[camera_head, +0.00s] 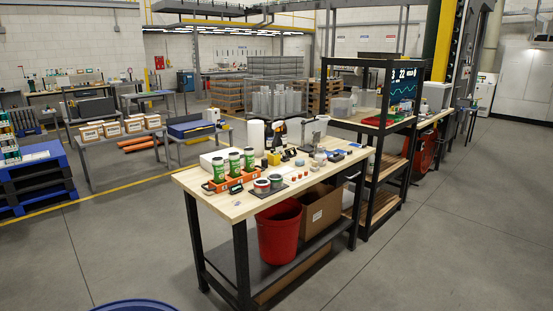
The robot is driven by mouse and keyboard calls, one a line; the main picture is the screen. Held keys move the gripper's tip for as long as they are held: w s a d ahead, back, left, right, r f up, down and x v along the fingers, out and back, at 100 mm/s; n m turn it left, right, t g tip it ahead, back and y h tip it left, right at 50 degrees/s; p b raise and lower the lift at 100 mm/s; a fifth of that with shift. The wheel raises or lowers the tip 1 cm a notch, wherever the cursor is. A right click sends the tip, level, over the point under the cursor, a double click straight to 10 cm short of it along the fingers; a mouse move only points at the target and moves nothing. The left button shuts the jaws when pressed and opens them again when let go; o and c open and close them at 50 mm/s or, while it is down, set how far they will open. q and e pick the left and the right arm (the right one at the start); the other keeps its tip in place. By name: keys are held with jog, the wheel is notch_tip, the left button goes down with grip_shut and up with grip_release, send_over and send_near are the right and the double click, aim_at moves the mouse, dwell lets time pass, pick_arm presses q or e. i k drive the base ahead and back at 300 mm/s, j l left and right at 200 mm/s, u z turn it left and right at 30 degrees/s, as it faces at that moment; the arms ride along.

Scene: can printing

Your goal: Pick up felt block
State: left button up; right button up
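The wooden-topped workbench (211,183) stands in the middle of the view with many small items on it. A small dark block (337,156) lies near its right end; it is too small to tell whether it is the felt block. Another small dark item with a bluish top (355,145) lies farther right. Neither of my grippers is in view, so nothing shows in contact with these items.
A red bin (279,232) and cardboard box (319,208) sit below. A black shelf rack (364,190) adjoins the right end. The front floor is mostly clear.

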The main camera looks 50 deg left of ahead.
aim_at(315, 168)
jog(key=i+j+u, duration=0.1)
jog(key=i+u, duration=0.3)
jog(key=i, duration=0.2)
jog(key=i+u, duration=0.4)
jog(key=i, duration=0.2)
jog(key=i+l+u, duration=0.3)
jog(key=i+u, duration=0.15)
jog(key=i, duration=0.1)
